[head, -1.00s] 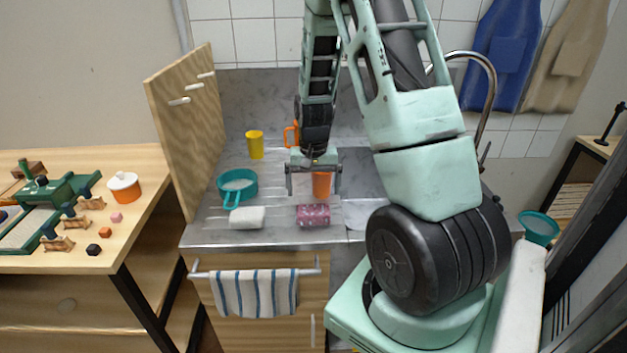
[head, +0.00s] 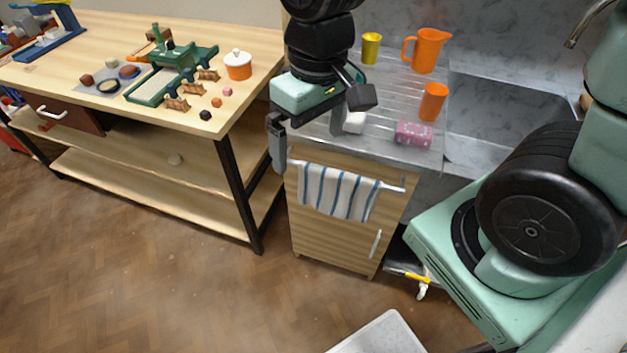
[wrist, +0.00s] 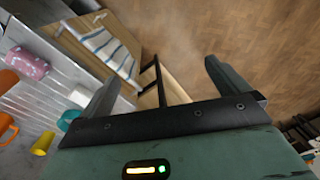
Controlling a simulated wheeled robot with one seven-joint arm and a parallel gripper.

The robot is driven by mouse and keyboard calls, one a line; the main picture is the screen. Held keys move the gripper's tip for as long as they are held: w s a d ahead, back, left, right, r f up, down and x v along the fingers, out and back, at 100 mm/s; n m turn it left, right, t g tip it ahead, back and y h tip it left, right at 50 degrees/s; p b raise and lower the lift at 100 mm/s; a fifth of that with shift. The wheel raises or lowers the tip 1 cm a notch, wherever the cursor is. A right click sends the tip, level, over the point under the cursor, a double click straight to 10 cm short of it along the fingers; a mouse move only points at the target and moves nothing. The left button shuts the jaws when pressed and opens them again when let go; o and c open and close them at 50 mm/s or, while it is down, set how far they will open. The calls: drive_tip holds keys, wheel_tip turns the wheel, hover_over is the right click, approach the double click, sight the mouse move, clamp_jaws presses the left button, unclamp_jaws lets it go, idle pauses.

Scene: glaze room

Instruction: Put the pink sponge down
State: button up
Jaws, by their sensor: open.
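The pink sponge (head: 413,134) lies on the grey draining counter (head: 385,150) near its front edge, beside the sink. It also shows in the wrist view (wrist: 27,62) at the upper left. In the wrist view nothing is between the fingers (wrist: 155,85).
A white block (head: 354,122), an orange cup (head: 433,102), an orange jug (head: 427,50) and a yellow cup (head: 371,48) stand on the counter. A striped towel (head: 338,192) hangs on the cabinet front. A wooden workbench (head: 245,95) stands left; the floor between is clear.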

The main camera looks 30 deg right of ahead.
drive_tip(key=s+a+r+n, duration=0.1)
drive_tip(key=s+a+n, duration=0.3)
drive_tip(key=s, duration=0.5)
drive_tip(key=shift+a+n, duration=0.3)
drive_tip(key=shift+a, duration=0.15)
idle(0.4)
